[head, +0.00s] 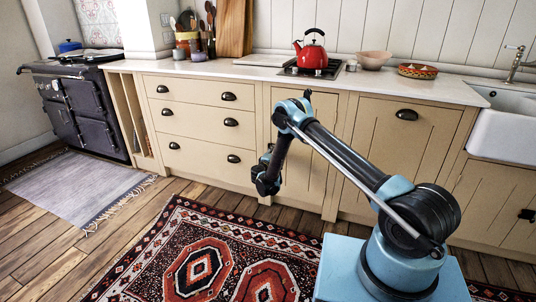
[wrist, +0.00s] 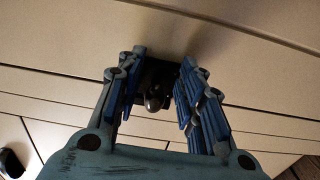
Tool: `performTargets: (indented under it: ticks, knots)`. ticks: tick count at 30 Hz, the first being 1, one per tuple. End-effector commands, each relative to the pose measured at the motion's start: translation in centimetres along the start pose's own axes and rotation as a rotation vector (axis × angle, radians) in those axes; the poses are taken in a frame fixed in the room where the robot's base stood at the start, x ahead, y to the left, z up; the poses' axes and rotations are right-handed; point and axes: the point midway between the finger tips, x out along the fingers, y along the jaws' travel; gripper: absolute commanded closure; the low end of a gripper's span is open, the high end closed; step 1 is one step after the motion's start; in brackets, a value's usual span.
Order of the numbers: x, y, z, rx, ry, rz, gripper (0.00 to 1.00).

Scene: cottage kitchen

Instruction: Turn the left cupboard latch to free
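A dark latch with a rounded knob (wrist: 153,97) sits on the cream cupboard front in the wrist view. My gripper (wrist: 157,80) is open, with one blue-and-grey finger on each side of the latch. Gaps show between the fingers and the knob, so it is not gripped. In the head view my gripper (head: 267,180) hangs low in front of the cream cupboard door (head: 316,160) under the hob. The latch cannot be made out there, and my arm covers part of that door. I cannot tell the latch's exact turn.
Drawers with dark cup pulls (head: 231,122) stand left of the door. A red kettle (head: 312,54) is on the hob above. Another dark latch (head: 527,214) is on the cupboard below the sink (head: 506,125). A patterned rug (head: 150,250) covers the floor in front.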

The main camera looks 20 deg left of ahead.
Motion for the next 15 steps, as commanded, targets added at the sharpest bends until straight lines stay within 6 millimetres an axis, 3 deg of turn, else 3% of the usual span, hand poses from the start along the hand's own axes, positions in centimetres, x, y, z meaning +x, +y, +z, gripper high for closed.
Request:
performTargets:
  ticks: [7, 15]
  knots:
    - [-1.5, 0.0, -0.1, 0.000, 0.003, 0.000, 0.64]
    - [-6.5, 0.0, -0.1, 0.000, 0.002, 0.000, 0.64]
